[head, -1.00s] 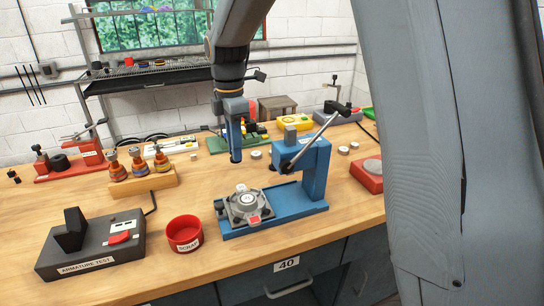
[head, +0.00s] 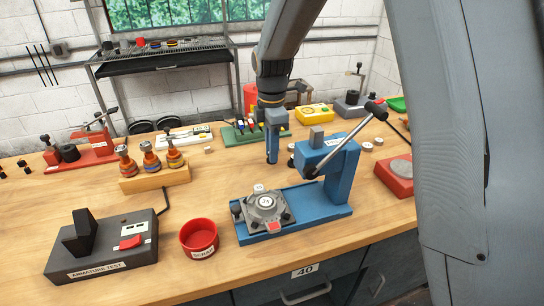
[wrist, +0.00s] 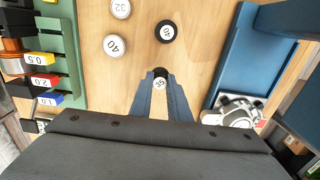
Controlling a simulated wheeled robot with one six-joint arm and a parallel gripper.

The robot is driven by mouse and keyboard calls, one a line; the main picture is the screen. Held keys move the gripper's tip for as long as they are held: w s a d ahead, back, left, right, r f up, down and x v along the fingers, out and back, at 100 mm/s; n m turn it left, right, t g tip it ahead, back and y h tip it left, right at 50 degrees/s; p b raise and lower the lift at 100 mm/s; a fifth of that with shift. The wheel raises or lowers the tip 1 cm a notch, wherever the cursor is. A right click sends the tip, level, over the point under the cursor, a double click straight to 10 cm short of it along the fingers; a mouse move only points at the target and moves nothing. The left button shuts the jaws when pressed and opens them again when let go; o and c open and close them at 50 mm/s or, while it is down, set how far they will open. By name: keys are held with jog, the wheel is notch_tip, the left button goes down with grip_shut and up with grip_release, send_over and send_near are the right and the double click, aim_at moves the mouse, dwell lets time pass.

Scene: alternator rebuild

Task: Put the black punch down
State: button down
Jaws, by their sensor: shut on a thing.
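My gripper (head: 272,160) points down over the wooden bench, behind and left of the blue arbor press (head: 340,170). In the wrist view its two blue fingers (wrist: 161,92) are shut on a small dark round piece with a white numbered top, which looks like the black punch (wrist: 160,74). The number seems to be 35. The fingers hide the punch's sides, and I cannot tell whether it touches the bench. Another black punch (wrist: 166,31) stands apart ahead of it. White punches marked 40 (wrist: 115,45) and 32 (wrist: 120,8) stand to the left.
A grey alternator housing (head: 265,207) sits on the press bed. A red scrap bin (head: 198,237) and armature tester (head: 105,245) are at front left. The green rack (wrist: 62,60) stands left of the punches.

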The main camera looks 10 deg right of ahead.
jog(key=shift+f, duration=1.4)
jog(key=c, duration=1.7)
grip_release()
jog(key=shift+f, duration=0.15)
jog(key=shift+o, duration=0.2)
notch_tip(320, 180, up, 12)
jog(key=b, duration=0.2)
jog(key=shift+r, duration=0.2)
